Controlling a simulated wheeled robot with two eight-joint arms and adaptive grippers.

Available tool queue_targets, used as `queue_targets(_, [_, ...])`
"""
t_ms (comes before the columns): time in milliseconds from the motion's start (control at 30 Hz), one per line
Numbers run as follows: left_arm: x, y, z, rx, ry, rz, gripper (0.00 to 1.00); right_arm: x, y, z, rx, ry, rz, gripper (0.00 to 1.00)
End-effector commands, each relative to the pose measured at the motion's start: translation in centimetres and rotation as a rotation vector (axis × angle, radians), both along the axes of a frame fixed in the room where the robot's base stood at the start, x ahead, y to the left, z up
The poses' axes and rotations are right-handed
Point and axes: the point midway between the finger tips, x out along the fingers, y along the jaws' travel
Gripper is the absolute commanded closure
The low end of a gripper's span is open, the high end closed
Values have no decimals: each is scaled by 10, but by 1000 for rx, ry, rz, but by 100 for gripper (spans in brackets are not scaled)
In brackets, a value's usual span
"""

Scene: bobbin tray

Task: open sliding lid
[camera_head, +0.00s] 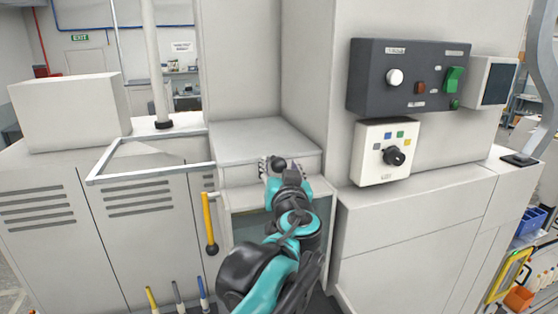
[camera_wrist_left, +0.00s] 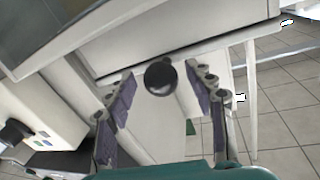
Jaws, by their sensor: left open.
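The lid (camera_head: 255,137) is a pale grey panel on top of a box-like housing in the middle of the head view. A round black knob (camera_head: 278,161) shows at its front edge. In the left wrist view the knob (camera_wrist_left: 160,77) sits large between two purple-padded fingers, with a visible gap on each side. My left gripper (camera_head: 280,168) is open around the knob, not closed on it. The gripper and arm hide part of the lid's front. The right gripper is not in view.
An open compartment (camera_head: 255,223) lies below the lid. A yellow handle (camera_head: 209,225) hangs to its left. A metal frame (camera_head: 140,177) sticks out further left. A white switch box (camera_head: 388,152) and a dark control panel (camera_head: 368,82) are on the right wall.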

Motion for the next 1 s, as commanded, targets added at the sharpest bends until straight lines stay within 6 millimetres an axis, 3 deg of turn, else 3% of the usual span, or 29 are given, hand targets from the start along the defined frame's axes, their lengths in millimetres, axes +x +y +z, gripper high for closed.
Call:
queue_targets(133, [12, 2, 0, 0, 1, 2, 46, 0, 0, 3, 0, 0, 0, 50])
queue_targets(400, [15, 2, -1, 0, 1, 0, 46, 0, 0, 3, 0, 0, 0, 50])
queue_targets(433, [14, 2, -1, 0, 1, 0, 49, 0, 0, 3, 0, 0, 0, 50])
queue_targets(633, [14, 2, -1, 0, 1, 1, 100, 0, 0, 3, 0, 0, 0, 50])
queue_targets(1000, [14, 3, 0, 0, 1, 1, 100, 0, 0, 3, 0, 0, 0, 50])
